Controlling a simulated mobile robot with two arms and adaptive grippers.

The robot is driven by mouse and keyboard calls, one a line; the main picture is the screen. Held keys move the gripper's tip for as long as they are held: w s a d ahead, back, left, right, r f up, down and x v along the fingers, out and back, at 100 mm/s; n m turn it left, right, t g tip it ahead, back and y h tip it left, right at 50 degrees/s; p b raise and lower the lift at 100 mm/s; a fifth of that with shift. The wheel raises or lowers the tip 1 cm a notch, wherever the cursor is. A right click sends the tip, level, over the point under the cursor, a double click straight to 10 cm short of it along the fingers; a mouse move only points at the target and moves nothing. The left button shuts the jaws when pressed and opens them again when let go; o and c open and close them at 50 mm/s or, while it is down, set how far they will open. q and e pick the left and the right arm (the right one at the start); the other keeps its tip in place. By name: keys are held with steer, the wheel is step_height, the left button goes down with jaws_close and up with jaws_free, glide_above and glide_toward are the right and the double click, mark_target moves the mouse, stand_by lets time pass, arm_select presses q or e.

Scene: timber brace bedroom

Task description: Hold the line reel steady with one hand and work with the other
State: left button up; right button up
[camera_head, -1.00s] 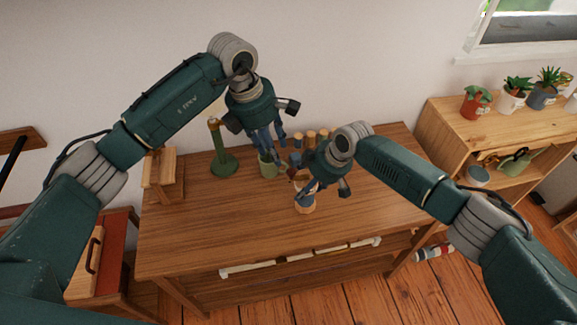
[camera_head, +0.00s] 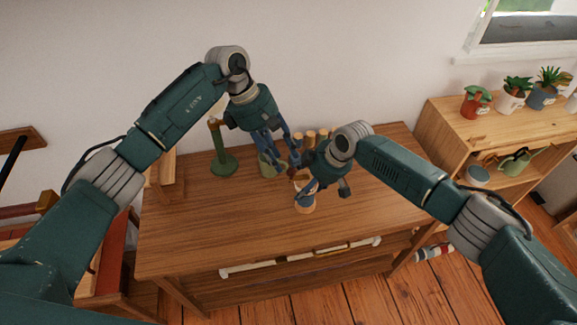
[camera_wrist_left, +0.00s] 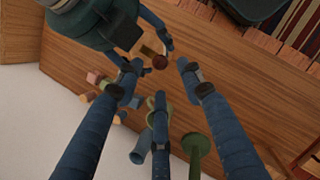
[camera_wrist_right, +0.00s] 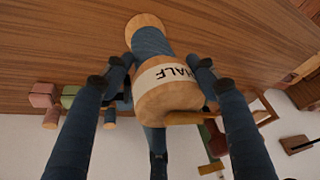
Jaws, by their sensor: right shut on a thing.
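The line reel (camera_head: 305,203) is a wooden spool wound with blue line, on the table below my right gripper. In the right wrist view the reel (camera_wrist_right: 168,98) shows a white band reading "HALF". My right gripper (camera_head: 308,185) is shut on it, its fingers either side in that view. My left gripper (camera_head: 285,160) is just left of the reel and above it. In the left wrist view its fingers (camera_wrist_left: 160,75) are spread and empty, with a dark red round knob (camera_wrist_left: 160,62) beyond them. The fingers partly hide the reel's top.
A green cup (camera_head: 265,164) stands behind the left gripper, and a green post on a round base (camera_head: 224,164) stands further left. The table's front and right (camera_head: 375,190) are clear. Potted plants stand on the right shelf.

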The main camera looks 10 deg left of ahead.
mark_target(291, 171)
arm_select(q)
steer(key=shift+x, duration=2.7)
jaws_close()
